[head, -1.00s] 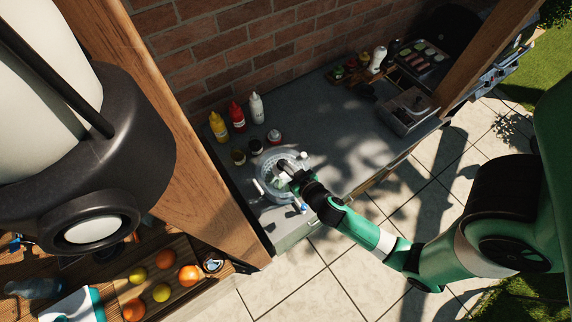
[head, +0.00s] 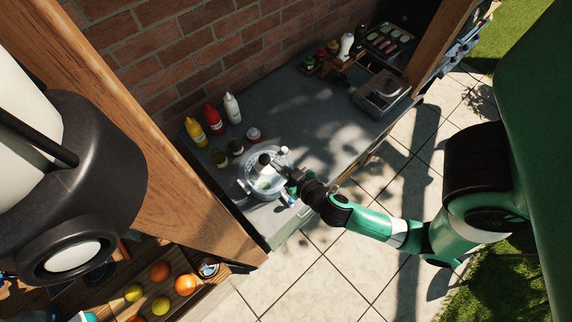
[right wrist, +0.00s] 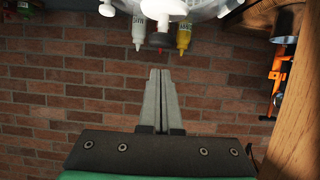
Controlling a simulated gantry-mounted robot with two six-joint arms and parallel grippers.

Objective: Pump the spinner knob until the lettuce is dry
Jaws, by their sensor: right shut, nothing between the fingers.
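The salad spinner (head: 254,191) is a round, clear, pale bowl near the left end of the grey counter. Hints of green show inside it, but the lettuce is too small to make out. My right gripper (head: 272,163) is over the spinner's top, with fingers shut and empty. In the right wrist view the shut fingers (right wrist: 160,75) point towards the spinner's pale edge (right wrist: 205,8) at the top, apart from it in the picture. A white rounded piece (right wrist: 163,9), perhaps the knob, shows there, partly cut off. I cannot tell whether the fingers touch the knob.
Yellow (head: 195,131), red (head: 213,119) and white (head: 232,108) bottles stand behind the spinner by the brick wall. A wooden post (head: 150,165) rises at left. The counter's middle is clear.

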